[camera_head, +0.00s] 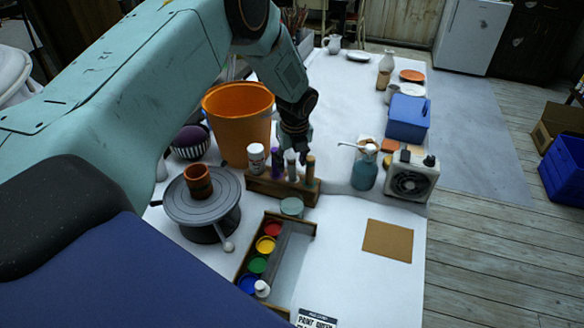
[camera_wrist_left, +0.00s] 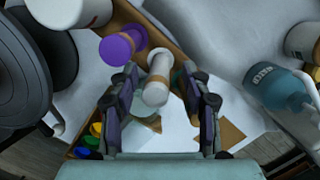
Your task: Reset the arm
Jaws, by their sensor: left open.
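My left arm comes in from the left in the head view, and its gripper (camera_head: 295,150) points down over the wooden rack of tools and bottles (camera_head: 262,186). In the left wrist view the left gripper (camera_wrist_left: 162,108) is open. Its fingers stand on either side of a pale-headed tool (camera_wrist_left: 157,90) in the rack. I cannot tell whether they touch it. A purple-topped tool (camera_wrist_left: 118,47) stands just left of the fingers. My right gripper is in neither view.
An orange bucket (camera_head: 238,120) stands behind the rack. A turntable (camera_head: 190,210) carries a small brown pot (camera_head: 197,181) on the left. A paint box (camera_head: 300,228), a teal bottle (camera_head: 364,172) and a small fan heater (camera_head: 412,176) stand nearby. The front right of the table is mostly clear.

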